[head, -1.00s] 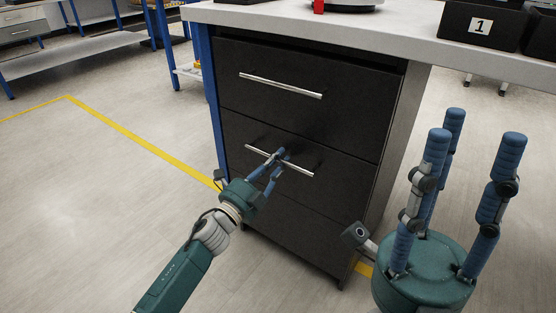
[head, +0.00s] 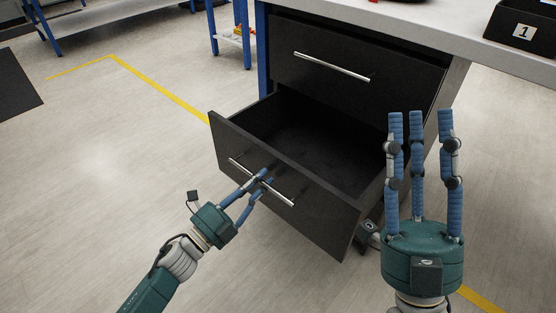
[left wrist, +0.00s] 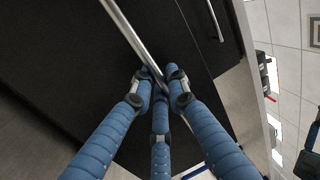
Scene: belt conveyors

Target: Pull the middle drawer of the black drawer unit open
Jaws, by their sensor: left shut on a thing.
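The black drawer unit (head: 345,50) stands under a light worktop, with its top drawer shut. The middle drawer (head: 310,215) is pulled well out, and its empty interior shows. Its silver bar handle (head: 282,196) runs across the front. My left gripper (head: 262,180) is shut on this handle near its middle; the left wrist view also shows the blue fingers around the handle (left wrist: 130,35). My right gripper (head: 420,120) is in front of the unit's right side, fingers pointing up, spread apart and empty. The bottom drawer is hidden behind the open one.
A black bin marked 1 (head: 522,32) stands on the worktop (head: 440,32) at the right. A blue-legged bench (head: 110,12) is at the back left.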

